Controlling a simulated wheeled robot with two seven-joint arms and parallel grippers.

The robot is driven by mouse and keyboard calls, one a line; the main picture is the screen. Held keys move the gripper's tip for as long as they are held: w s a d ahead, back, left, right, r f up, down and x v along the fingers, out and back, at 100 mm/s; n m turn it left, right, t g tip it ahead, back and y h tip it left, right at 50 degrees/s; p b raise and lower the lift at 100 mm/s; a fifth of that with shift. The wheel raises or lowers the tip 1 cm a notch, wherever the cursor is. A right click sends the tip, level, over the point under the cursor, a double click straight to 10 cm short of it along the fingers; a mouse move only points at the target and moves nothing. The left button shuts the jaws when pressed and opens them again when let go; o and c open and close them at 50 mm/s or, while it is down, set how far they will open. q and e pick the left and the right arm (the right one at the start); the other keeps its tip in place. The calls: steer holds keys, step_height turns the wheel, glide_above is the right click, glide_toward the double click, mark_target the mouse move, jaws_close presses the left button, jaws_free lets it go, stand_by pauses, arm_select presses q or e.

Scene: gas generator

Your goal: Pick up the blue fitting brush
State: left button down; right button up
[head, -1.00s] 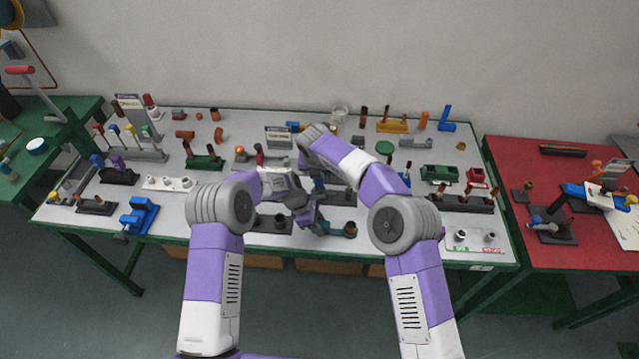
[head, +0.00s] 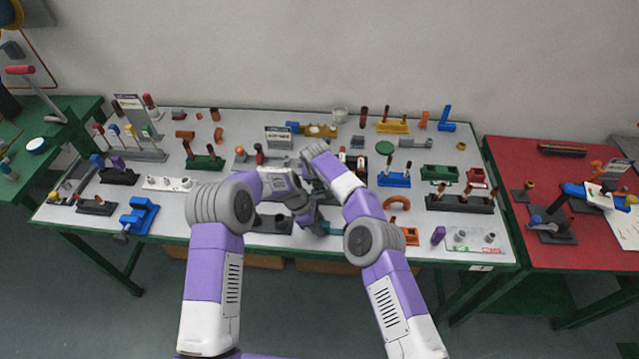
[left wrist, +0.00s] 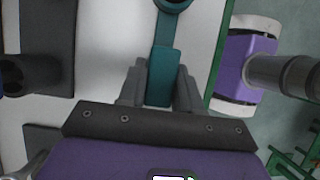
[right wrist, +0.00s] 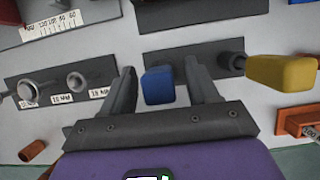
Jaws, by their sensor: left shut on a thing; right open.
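A blue block-shaped handle end (right wrist: 158,86), which looks like the blue fitting brush, shows between the fingers of my right gripper (right wrist: 162,84) in the right wrist view. My right gripper is open, with gaps on both sides of the blue end. I cannot tell how far below the fingertips the blue end lies. In the head view my right arm hides this gripper. My left gripper (left wrist: 160,85) is shut on a teal tool (left wrist: 165,62) with a ring end. In the head view, the left gripper (head: 314,226) is near the table's front edge.
A yellow handle (right wrist: 282,73) stands close right of the blue end, near a dark holder (right wrist: 212,66). A grey plate with labelled sockets (right wrist: 58,84) lies to the left. An orange part (right wrist: 300,122) is at the lower right. The white table (head: 345,125) is crowded with fixtures.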

steer(key=shift+f, duration=0.1)
steer(key=c, duration=0.9)
step_height(320, 180, up, 11)
steer(key=shift+f, duration=0.1)
steer(key=shift+s+d+r, duration=0.35)
steer(key=shift+d+r, duration=0.1)
steer(key=shift+r, duration=0.25)
steer(key=s+d, duration=1)
steer(key=s, duration=0.2)
steer(key=shift+s+f, duration=0.25)
steer(key=shift+s, duration=0.15)
